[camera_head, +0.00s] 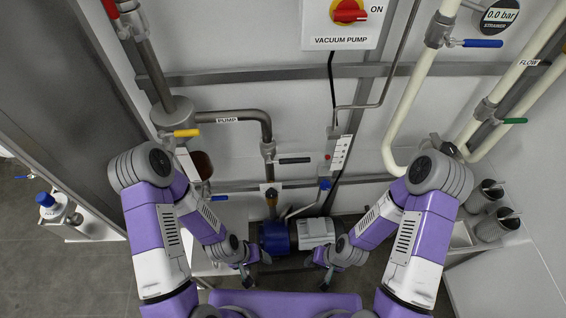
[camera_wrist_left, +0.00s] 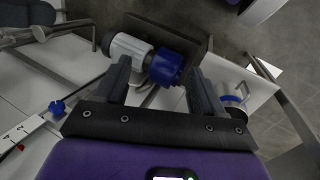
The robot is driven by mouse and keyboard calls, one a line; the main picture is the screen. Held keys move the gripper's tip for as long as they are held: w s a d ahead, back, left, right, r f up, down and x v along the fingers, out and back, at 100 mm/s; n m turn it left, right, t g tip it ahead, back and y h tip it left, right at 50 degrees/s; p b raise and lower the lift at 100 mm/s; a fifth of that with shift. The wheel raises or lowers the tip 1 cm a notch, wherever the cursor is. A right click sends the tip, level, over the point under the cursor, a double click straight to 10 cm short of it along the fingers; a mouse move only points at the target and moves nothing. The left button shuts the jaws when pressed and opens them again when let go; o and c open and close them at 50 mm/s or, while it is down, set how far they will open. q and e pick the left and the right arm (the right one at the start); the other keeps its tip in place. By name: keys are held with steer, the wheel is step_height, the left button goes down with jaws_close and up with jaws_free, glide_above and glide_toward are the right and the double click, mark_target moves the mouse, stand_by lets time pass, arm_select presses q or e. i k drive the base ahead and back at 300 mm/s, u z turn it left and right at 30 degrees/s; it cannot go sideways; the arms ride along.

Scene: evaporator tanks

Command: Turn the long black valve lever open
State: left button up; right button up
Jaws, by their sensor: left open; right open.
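The long black valve lever (camera_head: 294,160) sticks out to the right, roughly level, from a valve on the grey vertical pipe below the PUMP label in the head view. I cannot make it out in the left wrist view. My left gripper (camera_head: 246,273) is low in the head view, well below the lever and a little to its left. Its two fingers stand apart in the left wrist view (camera_wrist_left: 158,78), with nothing gripped. My right gripper (camera_head: 327,275) is also low, below the lever and to its right, open and empty.
A blue and grey pump motor (camera_head: 275,238) stands on the floor below the lever. A yellow lever (camera_head: 187,133) sits up and left of it. The vacuum pump switch box (camera_head: 343,24) is above. A thin pipe (camera_head: 370,105) and black cable run right of the lever.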

mark_target(305, 160)
steer(key=u, duration=2.8)
steer(key=k, duration=1.1)
steer(key=z, duration=1.35)
steer(key=i, duration=0.5)
